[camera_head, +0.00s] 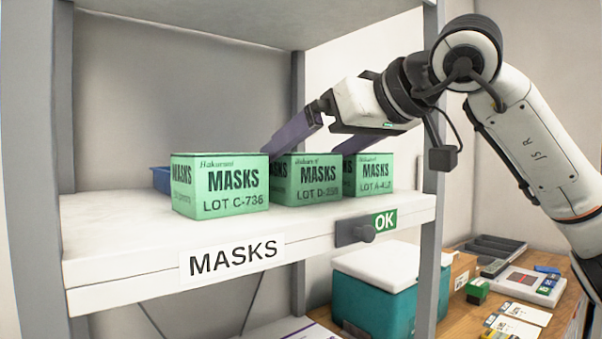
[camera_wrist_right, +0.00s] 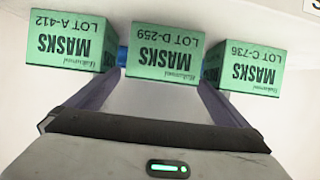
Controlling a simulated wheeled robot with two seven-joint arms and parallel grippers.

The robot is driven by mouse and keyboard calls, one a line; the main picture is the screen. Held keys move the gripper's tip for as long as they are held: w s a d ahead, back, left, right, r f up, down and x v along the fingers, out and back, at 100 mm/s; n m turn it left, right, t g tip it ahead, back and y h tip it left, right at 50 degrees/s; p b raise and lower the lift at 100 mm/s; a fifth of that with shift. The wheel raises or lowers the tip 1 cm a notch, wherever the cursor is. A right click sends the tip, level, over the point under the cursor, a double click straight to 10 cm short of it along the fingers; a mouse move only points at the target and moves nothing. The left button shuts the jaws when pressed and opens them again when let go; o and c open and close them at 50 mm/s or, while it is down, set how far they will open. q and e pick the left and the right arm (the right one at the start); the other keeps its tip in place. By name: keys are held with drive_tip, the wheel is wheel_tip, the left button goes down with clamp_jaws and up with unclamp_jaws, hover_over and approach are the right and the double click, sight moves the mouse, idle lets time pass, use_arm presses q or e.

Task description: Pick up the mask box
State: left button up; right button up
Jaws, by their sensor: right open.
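Three green mask boxes stand in a row on the white shelf (camera_head: 130,245). The box marked LOT C-736 (camera_head: 220,187) is at the left, LOT D-259 (camera_head: 308,183) in the middle and LOT A-412 (camera_head: 374,177) at the right. My right gripper (camera_head: 303,151) is open, its purple fingers reaching down toward the middle box, one to each side. In the right wrist view the boxes appear upside down; the middle box (camera_wrist_right: 165,52) lies between the finger ends. Contact cannot be told. The fingertips are partly hidden. My left gripper is not in view.
A blue container (camera_head: 161,180) shows behind the left box. Grey shelf posts stand left and right. Below right, a teal cooler (camera_head: 375,295) stands on a wooden table with several small items.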

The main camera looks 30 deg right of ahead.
drive_tip(key=x, duration=0.3)
drive_tip(key=shift+w, duration=0.2)
drive_tip(key=c, duration=1.3)
drive_tip(key=shift+r, duration=0.1)
